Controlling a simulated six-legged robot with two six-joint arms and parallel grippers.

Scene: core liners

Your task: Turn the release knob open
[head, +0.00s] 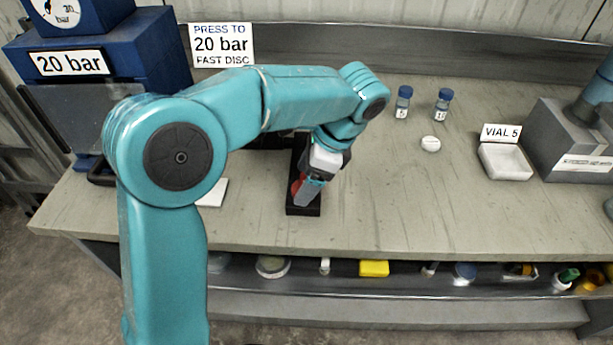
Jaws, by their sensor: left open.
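A small red part (296,188), which looks like the release knob, shows at the left side of my left gripper. It sits over a black block (303,209) on the bench, and the gripper hides most of it. My left gripper (307,193) points down over the black block, close to the red part. It is open. I cannot tell whether its fingers touch the red part. My left arm crosses the view and hides part of the blue press (110,60), which carries a "20 bar" label (70,63). My right gripper is not in view.
A sign (222,45) reads "PRESS TO 20 bar FAST DISC". Two blue-capped vials (403,102) and a white disc (431,144) stand right of centre. A white tray (506,162) and grey block (570,140) are at right. A lower shelf holds a yellow block (374,268).

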